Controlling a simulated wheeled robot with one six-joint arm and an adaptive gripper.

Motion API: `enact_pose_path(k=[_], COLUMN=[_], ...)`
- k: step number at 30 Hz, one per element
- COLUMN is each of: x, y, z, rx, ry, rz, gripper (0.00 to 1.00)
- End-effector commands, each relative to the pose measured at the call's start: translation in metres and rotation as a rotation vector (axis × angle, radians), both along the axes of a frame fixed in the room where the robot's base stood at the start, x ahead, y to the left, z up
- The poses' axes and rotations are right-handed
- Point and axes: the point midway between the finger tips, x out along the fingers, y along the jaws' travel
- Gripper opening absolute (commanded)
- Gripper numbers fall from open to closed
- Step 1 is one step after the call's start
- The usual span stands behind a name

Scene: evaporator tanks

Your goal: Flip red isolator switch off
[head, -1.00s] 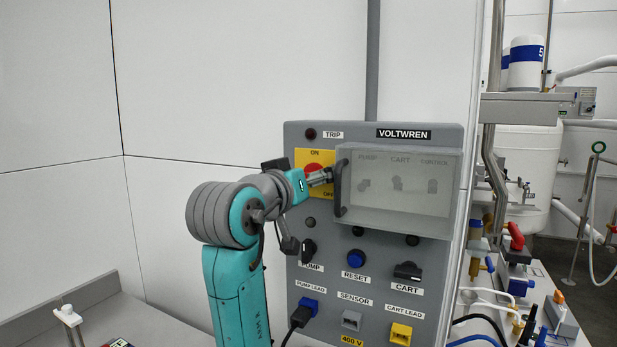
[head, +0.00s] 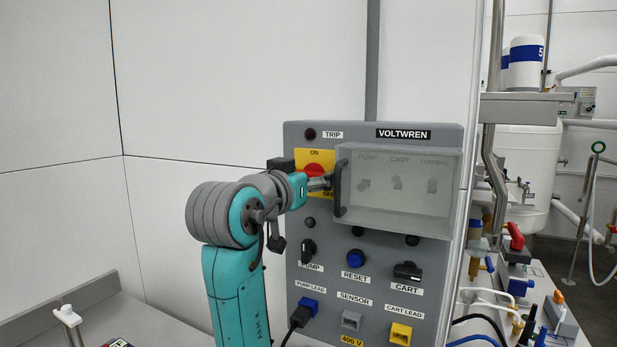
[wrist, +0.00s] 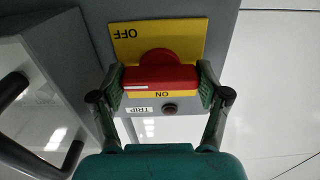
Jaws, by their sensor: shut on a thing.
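The red isolator switch (head: 314,169) sits on a yellow plate (head: 314,154) marked ON at the top and OFF at the bottom, at the upper left of the grey VOLTWREN panel (head: 293,215). My gripper (head: 328,182) is at the switch and partly covers it in the head view. In the wrist view, where the labels appear upside down, my gripper (wrist: 164,86) is shut on the red handle (wrist: 160,77), with one finger at each end. The handle lies crosswise there, with a white mark near its left end.
A clear cover (head: 400,195) with a dark handle (head: 339,188) stands close right of my gripper. Below are the pump knob (head: 308,250), the blue reset button (head: 356,259) and the cart knob (head: 407,271). The white wall left of the panel is clear.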

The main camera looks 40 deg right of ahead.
Motion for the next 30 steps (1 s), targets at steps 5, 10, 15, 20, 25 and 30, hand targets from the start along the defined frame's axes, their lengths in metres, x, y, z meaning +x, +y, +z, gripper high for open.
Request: enact_pose_path(k=[5,10,15,20,25,30], x=[0.000,0.000,0.000,0.000,-0.005,-0.017], y=[0.000,0.000,0.000,0.002,0.019,0.050], z=[0.000,0.000,0.000,0.000,0.000,0.000], rx=[0.003,0.002,0.002,0.001,0.002,0.001], ry=[-0.004,-0.003,-0.002,-0.002,-0.002,-0.004], rz=[0.001,0.001,0.000,0.001,0.004,0.006], gripper=[0.40,0.85,0.85,0.85,0.85,0.85])
